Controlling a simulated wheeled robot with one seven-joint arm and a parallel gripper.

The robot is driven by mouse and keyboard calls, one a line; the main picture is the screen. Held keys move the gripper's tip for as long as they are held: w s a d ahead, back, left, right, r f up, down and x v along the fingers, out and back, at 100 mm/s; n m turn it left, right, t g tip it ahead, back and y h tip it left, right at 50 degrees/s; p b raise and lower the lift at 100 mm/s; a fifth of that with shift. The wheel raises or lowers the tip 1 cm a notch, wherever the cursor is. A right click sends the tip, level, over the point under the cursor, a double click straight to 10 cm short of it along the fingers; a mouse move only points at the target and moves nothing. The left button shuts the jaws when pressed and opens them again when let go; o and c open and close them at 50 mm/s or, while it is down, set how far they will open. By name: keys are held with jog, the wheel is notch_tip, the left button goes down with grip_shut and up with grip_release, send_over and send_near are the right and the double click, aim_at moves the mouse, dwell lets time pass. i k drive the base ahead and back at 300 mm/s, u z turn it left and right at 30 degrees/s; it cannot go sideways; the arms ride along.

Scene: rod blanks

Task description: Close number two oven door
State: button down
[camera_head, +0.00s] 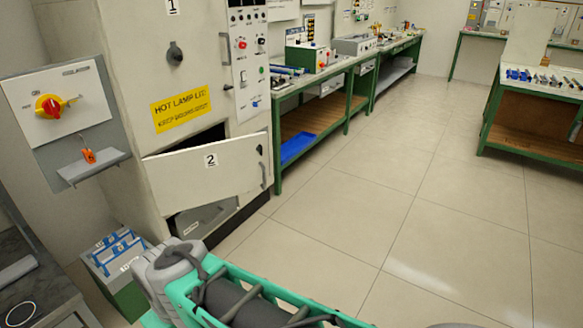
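The number two oven door (208,172) is a pale panel with a small "2" label, low on the cream oven cabinet (140,50). It stands ajar, swung out from the cabinet, with dark gaps above and below it. A grey handle (264,175) is at its right edge. Through the lower gap a grey surface shows inside the oven. The number one door above it, with a "1" label and a yellow hot lamp sign (181,109), looks shut. My arm, green and grey, crosses the bottom of the view. My gripper cannot be made out.
A wall panel (62,105) with a red and yellow switch and a small shelf is at the left. A green box with blue-handled items (117,252) stands below it. A green workbench (330,85) runs along the wall right of the oven. The tiled floor (350,225) is clear.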

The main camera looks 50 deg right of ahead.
aim_at(180, 180)
jog(key=u, duration=0.85)
jog(key=k, duration=0.1)
jog(key=z, duration=1.95)
jog(key=i, duration=1.6)
jog(key=u, duration=0.6)
